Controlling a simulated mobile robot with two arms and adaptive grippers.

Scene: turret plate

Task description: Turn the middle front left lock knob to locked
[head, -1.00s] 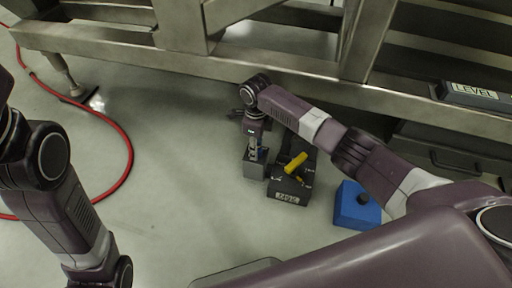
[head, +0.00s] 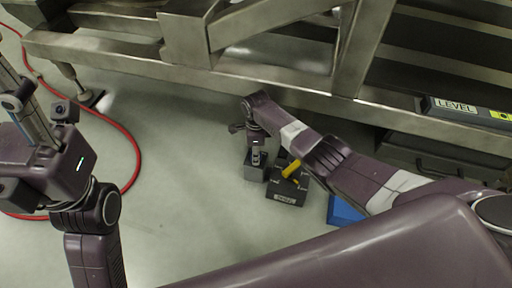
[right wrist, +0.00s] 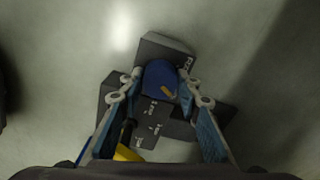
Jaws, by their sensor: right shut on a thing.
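A blue lock knob (right wrist: 160,78) with a small yellow mark sits on a dark block with white lettering (right wrist: 155,120) in the right wrist view. My right gripper (right wrist: 160,82) has its two fingers on either side of the knob and is shut on it. In the head view the right gripper (head: 257,154) points down over a small grey box (head: 256,172); the knob is hidden there. My left gripper (head: 22,100) is raised at the left edge, far from the box, partly cut off; its opening is unclear.
A dark box (head: 286,192) with a yellow handle (head: 291,169) adjoins the grey box. A blue block (head: 344,211) lies to its right, partly behind my arm. A steel frame (head: 280,84) spans the back. A red hose (head: 122,130) curves over the floor at left.

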